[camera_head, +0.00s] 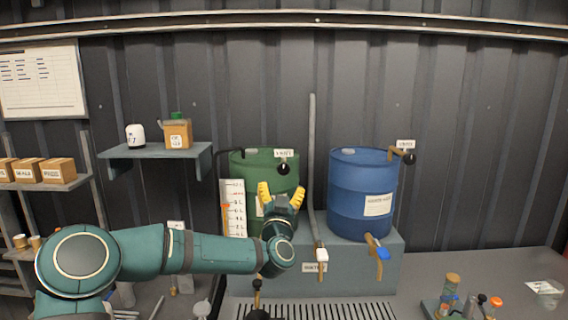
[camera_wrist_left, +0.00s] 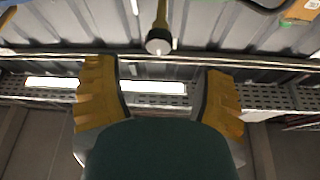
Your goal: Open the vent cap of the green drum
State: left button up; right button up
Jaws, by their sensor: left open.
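The green drum (camera_head: 240,168) stands left of the blue drum, partly hidden behind my left gripper. Its vent cap (camera_head: 283,169) looks like a dark round knob under a small white label near the drum's top right. My left gripper (camera_head: 281,188) points up in front of the drum, yellow fingers spread, just below the knob in the picture. In the left wrist view, the open fingers (camera_wrist_left: 161,90) are empty. A round knob on a brownish stem (camera_wrist_left: 160,40), probably the vent cap, lies beyond and between them. I see no contact with it. My right gripper is not in view.
The blue drum (camera_head: 345,190) stands right, with its own vent knob (camera_head: 410,158). A grey upright pipe (camera_head: 312,130) runs between the drums. A white gauge board (camera_head: 233,205) stands left. A shelf (camera_head: 150,155) holds a box and a white container. Small items (camera_head: 470,305) crowd the bench at right.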

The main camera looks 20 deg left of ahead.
aim_at(283, 172)
pick_arm(q)
jog(key=p+x, duration=0.2)
jog(key=x, duration=0.8)
jog(key=shift+w+d, duration=0.1)
jog(key=shift+w, duration=0.05)
jog(key=shift+c, duration=0.3)
grip_shut()
